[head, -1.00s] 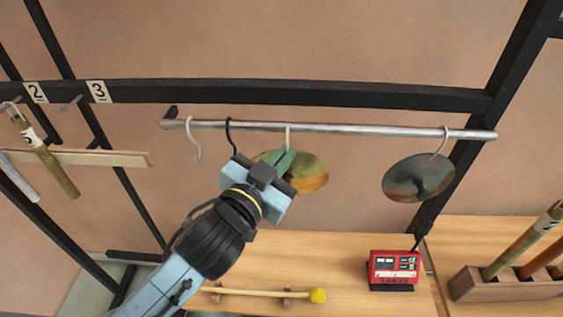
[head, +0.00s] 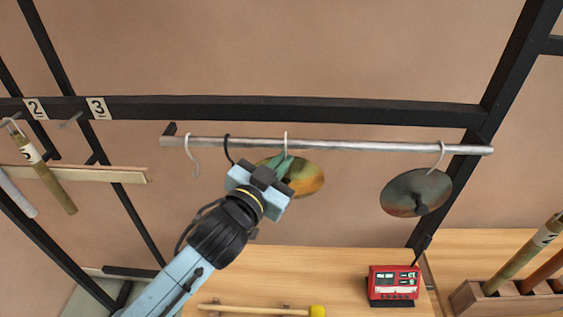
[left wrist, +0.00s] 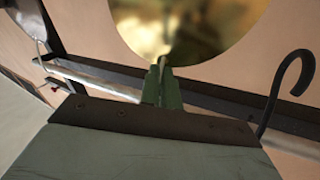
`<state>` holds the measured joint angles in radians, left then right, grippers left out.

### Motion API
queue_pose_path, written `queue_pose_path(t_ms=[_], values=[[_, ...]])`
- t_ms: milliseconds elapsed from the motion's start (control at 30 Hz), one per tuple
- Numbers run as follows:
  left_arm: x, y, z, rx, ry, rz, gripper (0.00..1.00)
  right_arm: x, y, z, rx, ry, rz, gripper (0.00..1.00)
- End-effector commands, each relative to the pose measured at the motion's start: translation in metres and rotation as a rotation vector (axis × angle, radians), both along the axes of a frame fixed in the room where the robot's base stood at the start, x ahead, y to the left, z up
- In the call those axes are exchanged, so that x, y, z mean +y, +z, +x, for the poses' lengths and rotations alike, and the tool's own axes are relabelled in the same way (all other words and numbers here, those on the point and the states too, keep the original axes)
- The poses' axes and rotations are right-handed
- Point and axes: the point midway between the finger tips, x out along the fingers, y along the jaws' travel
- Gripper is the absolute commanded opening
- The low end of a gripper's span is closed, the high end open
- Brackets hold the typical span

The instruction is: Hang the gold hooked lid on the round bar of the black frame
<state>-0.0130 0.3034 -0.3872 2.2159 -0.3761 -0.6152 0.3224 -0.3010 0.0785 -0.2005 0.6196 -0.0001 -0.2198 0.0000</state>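The gold hooked lid (head: 308,180) is by the round bar (head: 350,147) of the black frame, left of the bar's middle. Its pale hook (head: 285,138) crosses the bar and its top shows above it; I cannot tell whether it is around the bar or only in front. My left gripper (head: 282,163) is at the lid, its green fingertips close together. In the left wrist view the fingers (left wrist: 162,90) are shut on a thin pale piece, seemingly the hook's stem, with the gold disc (left wrist: 185,28) above them. My right gripper is out of view.
A white hook (head: 190,155) and a black hook (head: 228,150) hang on the bar left of the lid. A darker hooked disc (head: 416,192) hangs near its right end. Below are a red device (head: 393,285) and a yellow-headed mallet (head: 316,311). The bar between lid and disc is clear.

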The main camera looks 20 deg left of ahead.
Motion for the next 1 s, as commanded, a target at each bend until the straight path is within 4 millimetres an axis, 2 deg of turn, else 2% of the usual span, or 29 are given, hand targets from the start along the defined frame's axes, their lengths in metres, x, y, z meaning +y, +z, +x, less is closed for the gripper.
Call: queue_pose_path(t_ms=[267,500,833,1000], values=[[0.0,0.0,0.0,-0.003,-0.002,0.0,0.0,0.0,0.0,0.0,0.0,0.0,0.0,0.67],[-0.001,0.0,-0.001,-0.001,-0.002,0.0,0.29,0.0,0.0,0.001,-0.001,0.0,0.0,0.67],[0.0,-0.002,-0.004,0.001,-0.002,0.0,0.29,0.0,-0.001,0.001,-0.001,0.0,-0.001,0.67],[0.004,-0.003,-0.027,0.004,-0.002,0.001,0.29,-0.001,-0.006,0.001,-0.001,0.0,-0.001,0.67]])
